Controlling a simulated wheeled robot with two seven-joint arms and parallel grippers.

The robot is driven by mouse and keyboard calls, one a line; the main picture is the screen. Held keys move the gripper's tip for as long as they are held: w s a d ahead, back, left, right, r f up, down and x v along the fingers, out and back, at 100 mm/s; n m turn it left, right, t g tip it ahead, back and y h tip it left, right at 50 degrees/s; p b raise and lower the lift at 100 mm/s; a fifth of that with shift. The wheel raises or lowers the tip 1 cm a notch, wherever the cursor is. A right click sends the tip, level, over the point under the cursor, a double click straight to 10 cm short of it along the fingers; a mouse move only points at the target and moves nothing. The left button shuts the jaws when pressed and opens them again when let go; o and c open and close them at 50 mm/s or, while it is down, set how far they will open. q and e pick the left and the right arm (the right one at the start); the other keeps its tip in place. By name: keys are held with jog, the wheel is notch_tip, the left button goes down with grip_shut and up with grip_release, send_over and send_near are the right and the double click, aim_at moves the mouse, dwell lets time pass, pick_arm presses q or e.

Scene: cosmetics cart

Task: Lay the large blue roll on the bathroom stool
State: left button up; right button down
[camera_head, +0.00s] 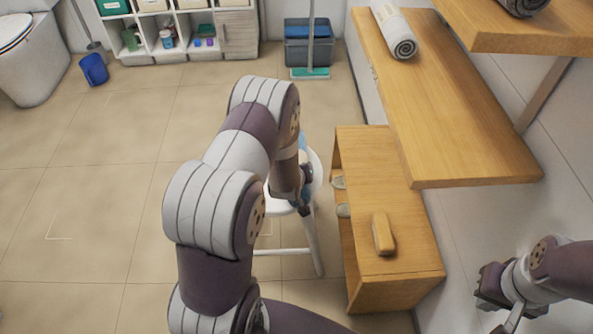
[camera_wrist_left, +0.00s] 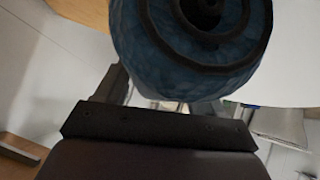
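The large blue roll (camera_wrist_left: 190,60) fills the upper middle of the left wrist view, its spiral end toward the camera. In the head view only a small blue part (camera_head: 303,141) shows past my left arm. The white bathroom stool (camera_head: 317,172) stands left of the wooden cabinet. Its seat is partly covered by my arm. My left gripper (camera_head: 303,197) is at the stool, beside the roll; its fingertips are mostly hidden, so its grip is unclear. My right gripper (camera_head: 493,287) is at the lower right, away from the stool, with no roll visible at it; its opening is unclear.
A wooden cabinet (camera_head: 385,185) with a tan block (camera_head: 383,234) on top stands right of the stool. A wooden shelf (camera_head: 450,110) above it bears a pale rolled towel (camera_head: 398,35). A higher shelf (camera_head: 530,35) overhangs at upper right. Floor (camera_head: 90,210) on the left is clear.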

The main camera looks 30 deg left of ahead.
pick_arm(q)
jog(key=o, duration=0.4)
jog(key=shift+r, duration=0.25)
jog(key=p+v, duration=0.5)
jog(key=v, duration=0.6)
jog(key=shift+s+d+r, duration=0.1)
jog(key=shift+s+r, duration=0.05)
jog(key=shift+r, duration=0.05)
jog(key=s+d+r+m+g+h, duration=0.3)
jog(key=s+d+r+m+g, duration=0.4)
jog(key=s+r, duration=0.5)
jog(key=shift+d+m, duration=0.3)
jog(key=shift+d, duration=0.85)
